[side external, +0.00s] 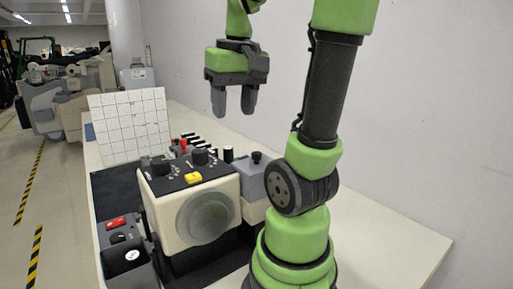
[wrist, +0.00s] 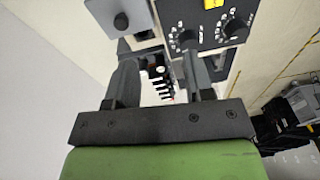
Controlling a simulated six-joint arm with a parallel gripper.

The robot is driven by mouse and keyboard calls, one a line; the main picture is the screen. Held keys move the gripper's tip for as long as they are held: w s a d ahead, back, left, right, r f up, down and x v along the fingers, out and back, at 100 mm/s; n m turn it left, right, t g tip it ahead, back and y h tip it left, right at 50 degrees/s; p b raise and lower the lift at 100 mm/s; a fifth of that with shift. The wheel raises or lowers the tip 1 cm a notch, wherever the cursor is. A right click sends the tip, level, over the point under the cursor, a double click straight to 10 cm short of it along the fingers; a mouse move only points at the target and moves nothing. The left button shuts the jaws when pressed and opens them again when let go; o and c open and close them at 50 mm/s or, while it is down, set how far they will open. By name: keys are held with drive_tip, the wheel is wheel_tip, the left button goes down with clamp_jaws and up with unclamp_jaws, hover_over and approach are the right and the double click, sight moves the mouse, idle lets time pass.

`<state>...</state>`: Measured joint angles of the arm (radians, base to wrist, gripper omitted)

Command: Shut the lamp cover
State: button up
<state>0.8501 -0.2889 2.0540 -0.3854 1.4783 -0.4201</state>
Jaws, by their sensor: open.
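My gripper (side external: 234,105) hangs fingers down, open and empty, above the back of the bench, apart from everything below it. In the wrist view its two fingers (wrist: 160,65) stand apart with nothing between them. A cream box (side external: 165,218) has a round grey disc (side external: 205,217) on its near face, which looks like a lamp lens. Its dark top panel carries two black knobs and a yellow button (side external: 193,178); the panel also shows in the wrist view (wrist: 207,12). A white gridded panel (side external: 130,126) stands tilted upright behind the box. I cannot tell which part is the lamp cover.
A grey block with a black knob (side external: 256,172) sits right of the box. Small black and red parts (side external: 190,143) stand behind it. A dark control unit with a red switch (side external: 116,222) is at the left front. The bench's right side (side external: 395,235) is bare.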

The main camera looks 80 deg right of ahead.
sight(256, 152)
drive_tip(key=s+d+m+g, duration=0.1)
drive_tip(key=s+d+m, duration=0.1)
drive_tip(key=s+d, duration=0.2)
drive_tip(key=shift+y, duration=0.4)
drive_tip(key=f, duration=0.9)
drive_tip(key=shift+w+a+f, duration=0.1)
drive_tip(key=shift+w+f, duration=0.15)
drive_tip(key=shift+f, duration=0.15)
clamp_jaws()
drive_tip(key=w+d, duration=0.6)
drive_tip(key=shift+w+d, duration=0.15)
